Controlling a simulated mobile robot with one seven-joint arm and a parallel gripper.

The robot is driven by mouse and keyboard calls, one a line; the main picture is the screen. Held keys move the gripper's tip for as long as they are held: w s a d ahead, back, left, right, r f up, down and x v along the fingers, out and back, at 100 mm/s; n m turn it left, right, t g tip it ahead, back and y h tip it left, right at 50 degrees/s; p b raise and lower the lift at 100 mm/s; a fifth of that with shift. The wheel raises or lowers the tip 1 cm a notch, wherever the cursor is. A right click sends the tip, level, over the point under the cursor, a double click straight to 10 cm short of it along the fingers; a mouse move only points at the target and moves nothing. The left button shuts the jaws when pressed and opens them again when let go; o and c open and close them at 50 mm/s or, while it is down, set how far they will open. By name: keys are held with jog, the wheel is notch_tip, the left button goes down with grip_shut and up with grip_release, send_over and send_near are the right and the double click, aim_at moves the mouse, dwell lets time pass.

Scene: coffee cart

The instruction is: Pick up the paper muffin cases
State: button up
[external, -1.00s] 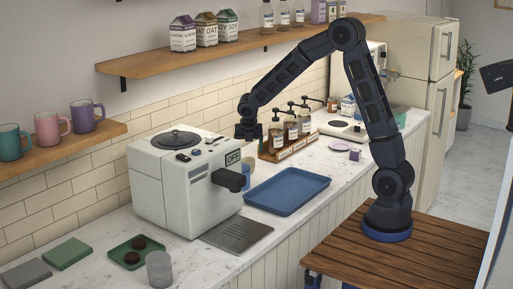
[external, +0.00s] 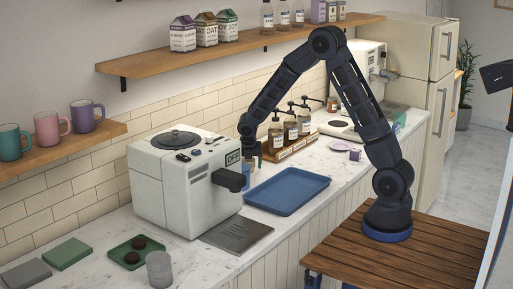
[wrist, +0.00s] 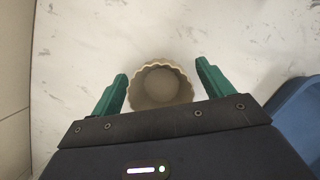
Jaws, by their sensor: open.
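The paper muffin cases (wrist: 160,84) show in the wrist view as a beige, fluted round stack on the white marble counter, seen from above. My gripper (wrist: 161,72) is open, with one green finger to the left of the cases and one to the right. A gap shows on both sides, and nothing is held. In the external view my gripper (external: 249,153) is low behind the coffee machine's right side; the cases are mostly hidden there.
The white coffee machine (external: 180,185) stands close on the left. A blue tray (external: 287,191) lies to the right, and a rack of pump bottles (external: 290,146) stands behind it. The wall is close behind, and a wooden shelf (external: 240,35) hangs above.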

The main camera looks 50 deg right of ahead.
jog(key=c, duration=1.1)
jog(key=shift+o, duration=0.2)
jog(key=shift+r, duration=0.1)
